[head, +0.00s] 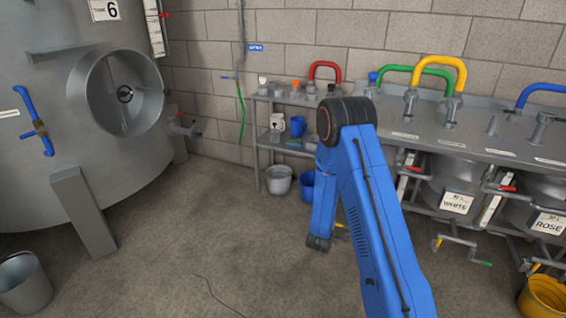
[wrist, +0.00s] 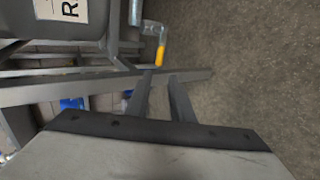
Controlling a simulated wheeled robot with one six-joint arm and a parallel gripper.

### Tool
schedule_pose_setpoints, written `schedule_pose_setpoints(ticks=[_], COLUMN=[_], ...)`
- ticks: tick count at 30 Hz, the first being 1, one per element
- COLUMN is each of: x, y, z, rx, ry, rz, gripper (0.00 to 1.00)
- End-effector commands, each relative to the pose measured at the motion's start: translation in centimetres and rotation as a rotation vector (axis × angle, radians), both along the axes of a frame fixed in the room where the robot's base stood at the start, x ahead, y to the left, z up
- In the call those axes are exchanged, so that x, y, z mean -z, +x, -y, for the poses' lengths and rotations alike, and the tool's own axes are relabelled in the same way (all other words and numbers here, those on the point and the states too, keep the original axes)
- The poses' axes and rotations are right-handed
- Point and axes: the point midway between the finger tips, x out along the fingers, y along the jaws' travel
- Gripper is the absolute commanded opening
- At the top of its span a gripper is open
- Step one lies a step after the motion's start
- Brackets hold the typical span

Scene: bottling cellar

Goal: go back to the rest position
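My gripper (wrist: 161,76) shows in the wrist view, its two dark fingers apart with nothing between them. Past the fingertips are a grey metal bar and the floor. In the head view my blue arm rises from the bottom, bends at a dark joint and folds down; the gripper itself is hidden there.
A yellow-ended valve handle (wrist: 160,55) and a labelled tank (wrist: 60,15) are close in the wrist view. In the head view the tank bench (head: 450,135) stands right, a shelf (head: 290,100) behind, and a large steel tank (head: 40,110) left. Floor between is mostly clear.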

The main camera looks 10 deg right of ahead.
Motion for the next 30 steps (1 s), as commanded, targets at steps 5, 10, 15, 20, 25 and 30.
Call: schedule_pose_setpoints(ticks=[5, 10, 15, 20, 25, 30], x=[-2.2, -6.4, -10.8, -14.9, -19.1, -23.1], y=[0.4, 0.6, 0.1, -1.0, -2.7, -5.1], z=[-0.7, -2.4, -4.2, -5.8, -7.5, -8.9], rx=[0.006, 0.018, 0.032, 0.046, 0.063, 0.086], ry=[0.063, 0.199, 0.337, 0.455, 0.57, 0.674], rz=[0.02, 0.046, 0.064, 0.068, 0.063, 0.05], gripper=[0.21, 0.21, 0.21, 0.21, 0.21, 0.21])
